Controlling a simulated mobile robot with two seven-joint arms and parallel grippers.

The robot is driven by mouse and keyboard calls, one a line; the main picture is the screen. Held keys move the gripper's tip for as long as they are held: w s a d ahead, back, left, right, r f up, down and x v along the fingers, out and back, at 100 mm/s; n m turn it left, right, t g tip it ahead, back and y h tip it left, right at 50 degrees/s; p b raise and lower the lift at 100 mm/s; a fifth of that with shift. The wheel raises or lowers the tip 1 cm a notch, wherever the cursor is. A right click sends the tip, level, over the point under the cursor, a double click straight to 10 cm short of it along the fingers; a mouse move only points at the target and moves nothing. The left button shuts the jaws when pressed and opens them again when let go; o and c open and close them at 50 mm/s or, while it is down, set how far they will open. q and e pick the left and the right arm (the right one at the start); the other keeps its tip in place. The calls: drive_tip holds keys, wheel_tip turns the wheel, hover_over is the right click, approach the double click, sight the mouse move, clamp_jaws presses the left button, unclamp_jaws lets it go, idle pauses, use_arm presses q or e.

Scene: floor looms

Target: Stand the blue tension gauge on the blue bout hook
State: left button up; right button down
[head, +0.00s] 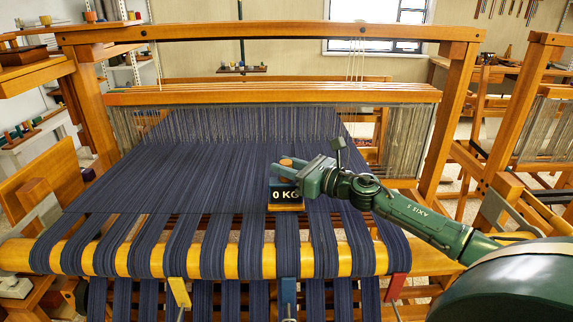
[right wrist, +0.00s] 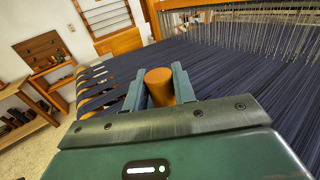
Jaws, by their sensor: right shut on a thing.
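The tension gauge (head: 284,195) has a dark face reading "0 KG" and a wooden base, and looks upright. My right gripper (head: 291,170) is shut on its round wooden knob, which shows between the fingers in the right wrist view (right wrist: 160,85). The gauge is over the dark blue warp, just behind the yellow front beam; I cannot tell whether it touches the warp. The blue bout hook (head: 288,297) hangs at the front, below the beam and almost straight below the gauge in the picture. My left gripper is not in view.
A yellow hook (head: 180,292) hangs left of the blue one and a red hook (head: 397,287) hangs right. The front beam (head: 122,259) carries separate warp bands. The loom's overhead wooden frame (head: 270,32) and heddles (head: 405,140) stand behind the gripper.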

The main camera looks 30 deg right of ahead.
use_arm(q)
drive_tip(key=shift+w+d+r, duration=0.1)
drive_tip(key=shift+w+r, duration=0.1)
use_arm(e)
drive_tip(key=shift+f, duration=0.3)
use_arm(q)
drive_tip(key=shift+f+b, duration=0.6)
drive_tip(key=shift+b, duration=0.05)
use_arm(e)
drive_tip(key=shift+f, duration=0.5)
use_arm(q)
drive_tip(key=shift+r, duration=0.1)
use_arm(e)
drive_tip(key=c, duration=1.1)
unclamp_jaws()
drive_tip(key=shift+o, duration=0.2)
use_arm(q)
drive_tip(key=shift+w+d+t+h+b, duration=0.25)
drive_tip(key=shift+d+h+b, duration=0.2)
drive_tip(key=shift+b, duration=0.8)
use_arm(e)
drive_tip(key=v, duration=1.3)
drive_tip(key=shift+s+r, duration=0.1)
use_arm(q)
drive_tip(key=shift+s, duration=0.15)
use_arm(e)
drive_tip(key=shift+s, duration=0.1)
